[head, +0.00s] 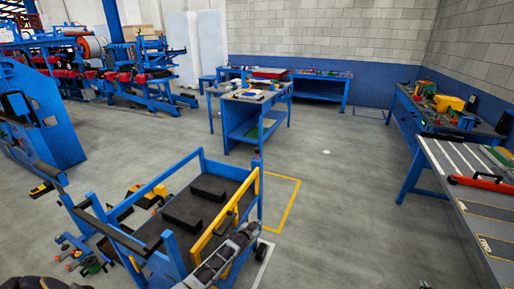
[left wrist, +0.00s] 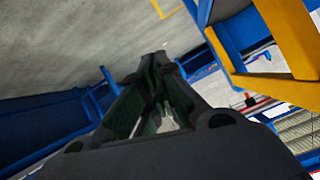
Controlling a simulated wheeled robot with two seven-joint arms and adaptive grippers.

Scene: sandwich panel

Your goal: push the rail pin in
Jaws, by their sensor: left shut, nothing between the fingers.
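A blue cart (head: 170,262) with dark shelves stands low in the middle of the head view. Its yellow rail (head: 222,218) runs along the near right side, and yellow bars (left wrist: 288,38) show at the upper right in the left wrist view. I cannot make out the rail pin in either view. My left gripper (head: 247,230) is beside the yellow rail, on its outer right side. In the left wrist view its fingers (left wrist: 155,56) are shut and empty, beside blue frame parts. My right gripper is not in view.
Black blocks (head: 184,211) lie on the cart. Tools lie on the floor to its left. A blue workbench (head: 254,128) stands behind, and a long bench (head: 480,205) is at the right. The grey floor between cart and right bench is clear.

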